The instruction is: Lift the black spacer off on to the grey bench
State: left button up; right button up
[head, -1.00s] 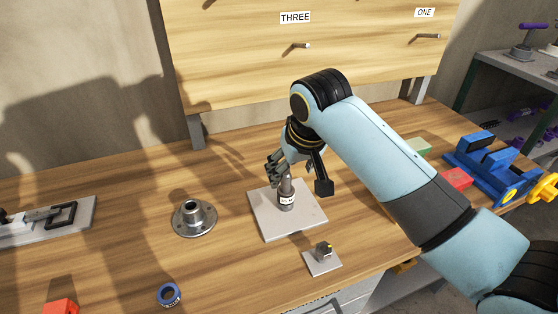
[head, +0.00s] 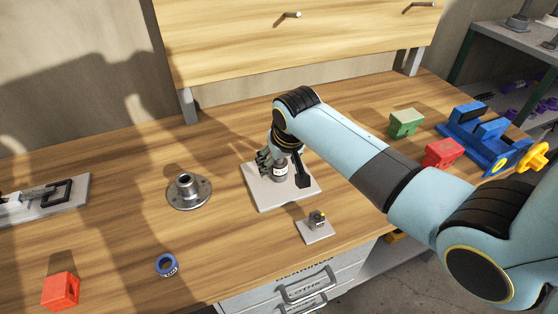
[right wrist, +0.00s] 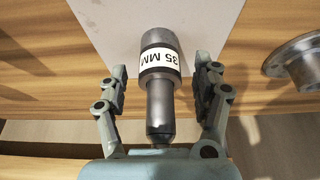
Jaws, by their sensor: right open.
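A dark grey cylinder (right wrist: 158,58) with a white "35 MM" label and a narrower black-tipped shaft is in the right wrist view. It also shows in the head view (head: 280,173) on a pale grey plate (head: 266,200). My right gripper (right wrist: 166,74) is open, with one finger on each side of the cylinder and visible gaps to both. In the head view, my right gripper (head: 271,162) is at the cylinder, and the arm partly hides it. I cannot tell which part is the black spacer. My left gripper is not in view.
A flanged metal hub (head: 188,192) stands left of the plate. A small plate with a dark block (head: 317,222) is in front. A blue ring (head: 167,264), red block (head: 60,291), green block (head: 403,122) and blue vise (head: 481,140) lie around.

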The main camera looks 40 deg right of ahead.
jog(key=shift+c, duration=0.6)
jog(key=c, duration=1.1)
jog(key=o, duration=0.6)
jog(key=c, duration=0.8)
jog(key=shift+o, duration=0.2)
jog(key=shift+r+p, duration=2.65)
jog(key=shift+p, duration=0.25)
jog(key=shift+r, duration=0.3)
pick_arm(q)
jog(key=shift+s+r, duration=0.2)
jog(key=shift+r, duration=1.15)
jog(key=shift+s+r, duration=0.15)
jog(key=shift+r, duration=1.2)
pick_arm(e)
jog(key=shift+r, duration=3.1)
